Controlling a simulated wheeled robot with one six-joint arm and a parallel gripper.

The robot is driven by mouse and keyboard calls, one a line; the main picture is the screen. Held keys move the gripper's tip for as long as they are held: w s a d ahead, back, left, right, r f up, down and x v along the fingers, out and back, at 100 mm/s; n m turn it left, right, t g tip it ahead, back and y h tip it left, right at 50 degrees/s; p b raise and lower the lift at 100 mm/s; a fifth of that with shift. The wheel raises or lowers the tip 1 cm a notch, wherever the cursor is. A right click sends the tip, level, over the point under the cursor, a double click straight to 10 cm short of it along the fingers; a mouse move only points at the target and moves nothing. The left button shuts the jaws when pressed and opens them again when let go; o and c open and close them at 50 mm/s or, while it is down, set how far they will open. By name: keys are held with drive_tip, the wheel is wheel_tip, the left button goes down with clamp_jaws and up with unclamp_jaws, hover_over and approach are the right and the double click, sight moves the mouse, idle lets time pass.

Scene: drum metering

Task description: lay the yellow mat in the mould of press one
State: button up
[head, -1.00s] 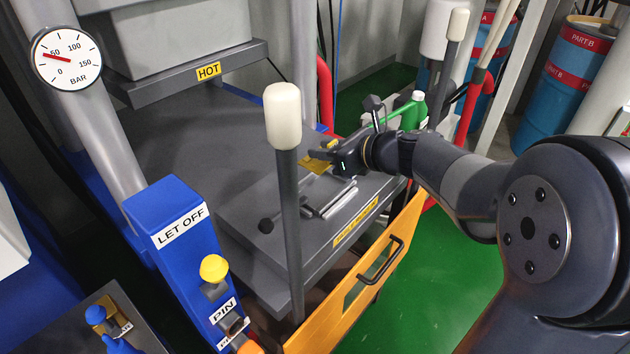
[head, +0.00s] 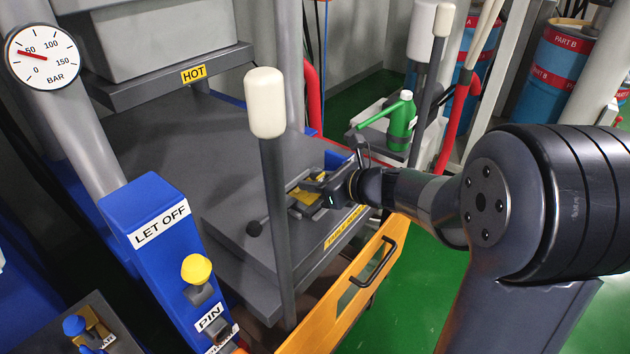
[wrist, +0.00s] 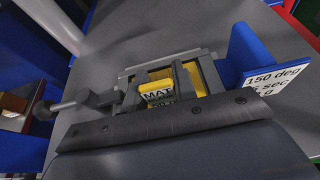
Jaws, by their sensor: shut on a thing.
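The yellow mat (head: 306,199) is held in my gripper (head: 308,192), low over the mould (head: 291,213) on the press's grey lower plate. In the wrist view the mat (wrist: 157,92) carries a "MAT" label, and dark gripper fingers (wrist: 174,80) stand against it. The mould's pale rim (wrist: 168,61) shows just beyond and around the mat. The mat looks at or just above the mould; I cannot tell whether it touches the floor of it. A round-knobbed handle (head: 254,228) sticks out at the mould's left.
A white-capped upright lever (head: 266,105) stands in front of the plate. The "HOT" upper plate (head: 172,76) hangs above. A blue "LET OFF" box (head: 155,235) stands left. A blue upright with a sign (wrist: 257,60) is close at the gripper's right. A yellow gate (head: 340,295) fronts the press.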

drive_tip(key=o, duration=1)
drive_tip(key=shift+r, duration=0.15)
drive_tip(key=p+v, duration=0.1)
drive_tip(key=v, duration=1.1)
drive_tip(key=shift+r+p, duration=0.1)
drive_tip(key=shift+p, duration=0.3)
drive_tip(key=shift+a, duration=0.1)
